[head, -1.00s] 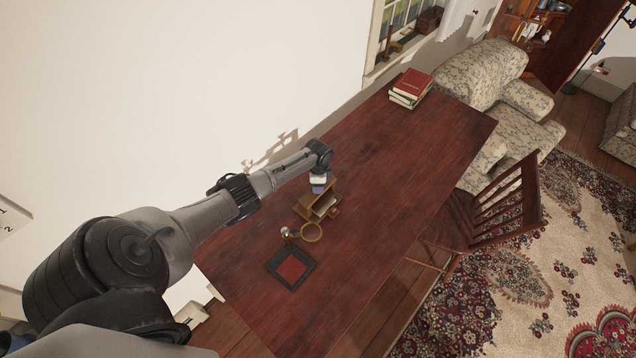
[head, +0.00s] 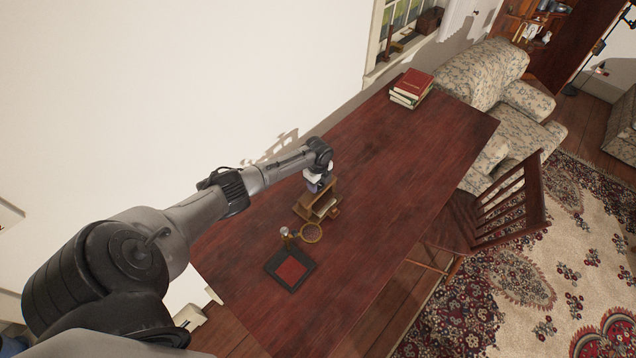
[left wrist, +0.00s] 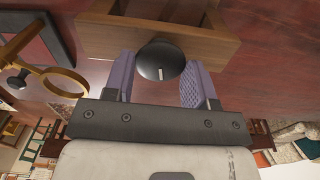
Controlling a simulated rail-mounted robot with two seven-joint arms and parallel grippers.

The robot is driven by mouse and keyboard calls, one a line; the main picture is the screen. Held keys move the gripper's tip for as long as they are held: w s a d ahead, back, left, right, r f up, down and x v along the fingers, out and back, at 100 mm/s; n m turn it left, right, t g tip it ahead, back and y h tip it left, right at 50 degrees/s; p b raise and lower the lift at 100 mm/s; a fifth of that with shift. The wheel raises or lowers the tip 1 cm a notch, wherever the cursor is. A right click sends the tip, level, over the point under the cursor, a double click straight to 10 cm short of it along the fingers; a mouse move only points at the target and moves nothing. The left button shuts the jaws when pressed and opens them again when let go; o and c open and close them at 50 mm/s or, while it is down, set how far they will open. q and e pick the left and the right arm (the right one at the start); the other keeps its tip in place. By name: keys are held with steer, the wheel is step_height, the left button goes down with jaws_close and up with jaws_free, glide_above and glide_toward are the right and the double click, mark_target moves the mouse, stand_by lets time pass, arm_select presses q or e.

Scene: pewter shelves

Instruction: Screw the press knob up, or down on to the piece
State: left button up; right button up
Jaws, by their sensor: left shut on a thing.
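The wooden press (head: 305,208) stands on the dark red table, and its top board (left wrist: 105,40) shows in the left wrist view. The press knob (left wrist: 160,60) is dark and round with a shiny face. My left gripper (left wrist: 158,85) is shut on the knob, with a purple finger pad on each side of it. In the head view this gripper (head: 316,182) is over the far end of the press and hides the knob. The piece in the press cannot be told clearly. My right gripper is in neither view.
A magnifying glass (head: 311,233) and a dark pad with a red centre (head: 291,269) lie near the press. Books (head: 411,88) are stacked at the table's far end. A wooden chair (head: 500,210) stands at the right side. The table's right half is clear.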

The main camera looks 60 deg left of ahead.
arm_select(q)
steer(key=shift+m, duration=0.3)
stand_by(0.4)
steer(key=o, duration=0.9)
step_height(320, 180, up, 14)
steer(key=shift+f, duration=0.1)
stand_by(0.6)
